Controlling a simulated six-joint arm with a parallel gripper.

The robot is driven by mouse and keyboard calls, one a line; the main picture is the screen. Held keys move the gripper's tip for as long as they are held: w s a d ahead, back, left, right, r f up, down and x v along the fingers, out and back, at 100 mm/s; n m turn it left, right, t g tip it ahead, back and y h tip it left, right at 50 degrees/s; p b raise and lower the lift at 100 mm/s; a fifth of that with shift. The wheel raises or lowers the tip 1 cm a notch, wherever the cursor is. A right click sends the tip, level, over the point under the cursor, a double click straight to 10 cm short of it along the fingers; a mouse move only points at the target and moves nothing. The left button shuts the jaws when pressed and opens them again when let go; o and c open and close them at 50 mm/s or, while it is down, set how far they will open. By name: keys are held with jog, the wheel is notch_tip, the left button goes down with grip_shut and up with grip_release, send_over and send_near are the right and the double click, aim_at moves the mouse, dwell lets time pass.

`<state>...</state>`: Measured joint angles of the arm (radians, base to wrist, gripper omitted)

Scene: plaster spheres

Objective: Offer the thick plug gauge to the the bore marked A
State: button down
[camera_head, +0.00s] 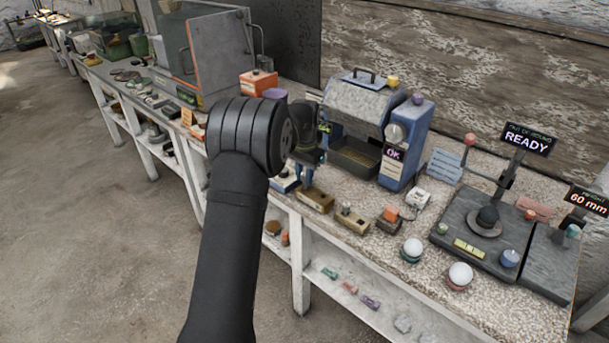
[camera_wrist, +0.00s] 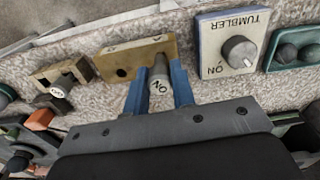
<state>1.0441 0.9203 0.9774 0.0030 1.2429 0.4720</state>
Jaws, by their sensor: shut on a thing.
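The gauge's far end is at the right part of a brass block (camera_wrist: 110,60). I cannot tell whether it touches or enters the block. One dark bore shows at the block's left; any bore behind the gauge is hidden. Small marks on the block's top edge are too faint to read surely. In the head view my gripper (camera_head: 306,174) is just above the brass block (camera_head: 318,202), and the gauge is not discernible.
A grey-white tumbler switch plate (camera_wrist: 228,42) stands right of the block, with a green tray (camera_wrist: 292,57) beyond. A second brown block (camera_wrist: 48,74) with a white-ended plug (camera_wrist: 60,93) lies left. A blue-grey machine (camera_head: 358,105) stands behind; a READY fixture (camera_head: 470,248) is right.

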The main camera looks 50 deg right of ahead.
jog(key=shift+f, duration=0.35)
dwell(0.5)
jog(key=shift+r, duration=0.15)
jog(key=shift+r, duration=0.25)
jog(key=shift+r, duration=0.1)
dwell(0.6)
jog(key=shift+r, duration=0.7)
